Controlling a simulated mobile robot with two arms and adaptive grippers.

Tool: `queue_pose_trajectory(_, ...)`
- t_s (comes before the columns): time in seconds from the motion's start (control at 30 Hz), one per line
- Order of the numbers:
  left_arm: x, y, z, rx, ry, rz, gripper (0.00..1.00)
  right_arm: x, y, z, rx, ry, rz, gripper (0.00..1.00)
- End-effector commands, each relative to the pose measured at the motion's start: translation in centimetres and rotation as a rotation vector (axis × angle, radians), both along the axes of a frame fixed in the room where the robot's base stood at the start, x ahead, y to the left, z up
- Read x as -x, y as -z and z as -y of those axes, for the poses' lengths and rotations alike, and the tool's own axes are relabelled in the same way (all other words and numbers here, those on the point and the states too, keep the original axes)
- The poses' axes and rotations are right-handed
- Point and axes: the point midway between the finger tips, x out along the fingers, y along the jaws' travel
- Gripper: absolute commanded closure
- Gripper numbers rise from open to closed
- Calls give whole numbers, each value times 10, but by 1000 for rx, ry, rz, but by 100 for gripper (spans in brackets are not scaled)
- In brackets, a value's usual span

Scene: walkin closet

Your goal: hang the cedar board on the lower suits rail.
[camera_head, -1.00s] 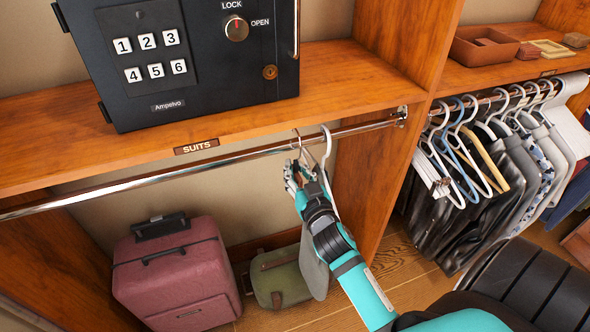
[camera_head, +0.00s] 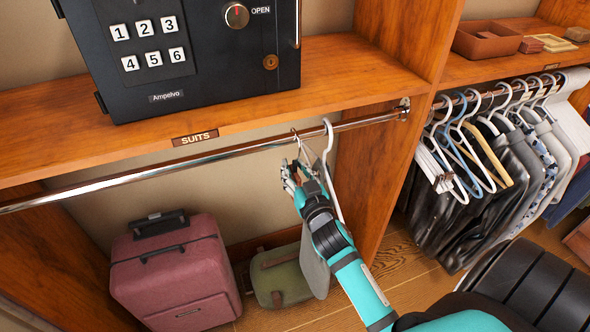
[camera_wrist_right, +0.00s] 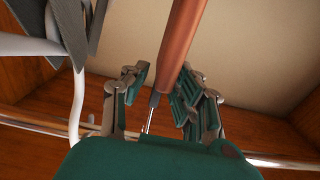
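The suits rail (camera_head: 190,163) is a chrome bar under the shelf labelled SUITS. A thin metal hook (camera_head: 296,132) sits at this rail, just left of a white hanger (camera_head: 328,140). My right gripper (camera_head: 293,177) is just below the rail at that hook. In the right wrist view the cedar board (camera_wrist_right: 183,40) is a reddish-brown bar with a metal hook stem. It runs between the fingers of my right gripper (camera_wrist_right: 163,92). The fingers stand apart, with a visible gap on the left side of the board. My left gripper is out of view.
A grey garment (camera_head: 316,262) hangs beside my right arm. A black safe (camera_head: 200,50) stands on the shelf above. A pink suitcase (camera_head: 175,275) and a green bag (camera_head: 280,278) stand below. Several hangers with clothes (camera_head: 500,160) fill the right bay. The rail's left part is clear.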

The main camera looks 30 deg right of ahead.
Motion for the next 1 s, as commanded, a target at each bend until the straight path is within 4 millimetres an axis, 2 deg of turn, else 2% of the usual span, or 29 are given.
queue_pose_trajectory(0.1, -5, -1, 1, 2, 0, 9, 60, 0, 0, 0, 0, 0, 0, 60)
queue_pose_trajectory(0.33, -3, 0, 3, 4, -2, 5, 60, 1, 1, 0, 0, 0, -1, 60)
queue_pose_trajectory(0.47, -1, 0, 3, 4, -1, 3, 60, 9, 2, -2, -2, 0, -3, 60)
queue_pose_trajectory(0.57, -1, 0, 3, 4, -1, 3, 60, 25, 2, -6, -2, 1, -5, 60)
queue_pose_trajectory(0.8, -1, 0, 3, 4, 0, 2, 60, 76, 3, -18, -3, 2, -5, 60)
queue_pose_trajectory(1.0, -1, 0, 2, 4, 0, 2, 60, 106, 2, -25, -3, 1, -2, 60)
